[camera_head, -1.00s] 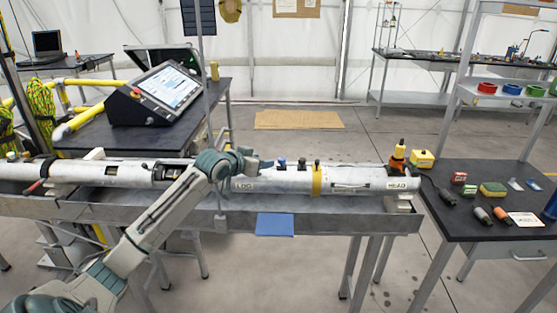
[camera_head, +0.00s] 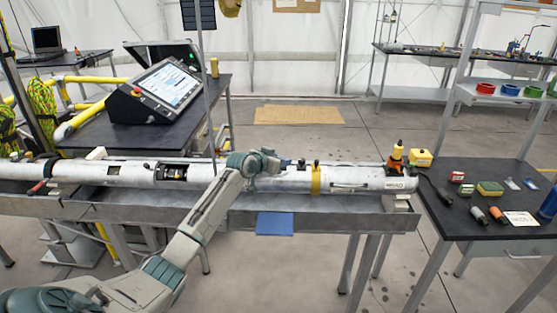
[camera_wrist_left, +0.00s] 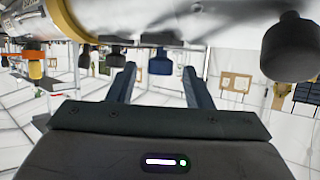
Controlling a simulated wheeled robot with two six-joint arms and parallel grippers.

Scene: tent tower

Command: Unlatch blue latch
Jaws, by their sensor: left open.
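A long white tube (camera_head: 350,180) lies level on a metal stand. Small dark knobs stand on its top near a yellow band (camera_head: 316,181). My left gripper (camera_head: 276,160) is at the tube's top, left of that band. In the left wrist view, the open fingers (camera_wrist_left: 158,83) point at the tube, which runs across the top of the picture. A dark blue knob, likely the blue latch (camera_wrist_left: 160,63), shows between the fingertips; contact cannot be told. In the head view my gripper hides it. My right gripper is not in view.
A large dark knob (camera_wrist_left: 290,48) sticks out right of the fingers in the left wrist view. Another dark knob (camera_head: 301,162) stands just right of my gripper. A black side table (camera_head: 480,235) with small parts is at the right. A console (camera_head: 165,88) stands behind the tube.

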